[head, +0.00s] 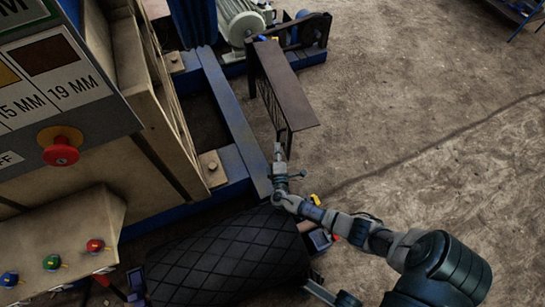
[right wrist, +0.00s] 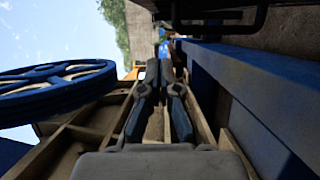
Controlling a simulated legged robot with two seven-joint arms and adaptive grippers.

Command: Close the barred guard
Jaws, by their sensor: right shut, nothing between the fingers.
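The barred guard (head: 287,84) stands in the upper middle of the head view. It has a flat brown top plate and thin dark bars below, and it stands out from the blue machine frame. My right gripper (head: 278,150) is shut and empty, at the guard's near lower end. I cannot tell whether it touches the guard. In the right wrist view the two fingers (right wrist: 160,70) lie side by side. A dark edge with a bar loop (right wrist: 220,24) at the top there may be part of the guard. My left gripper is not in view.
The control panel with a red knob (head: 61,146) and the button box (head: 60,250) stand at left. A motor (head: 240,18) sits beyond the guard.

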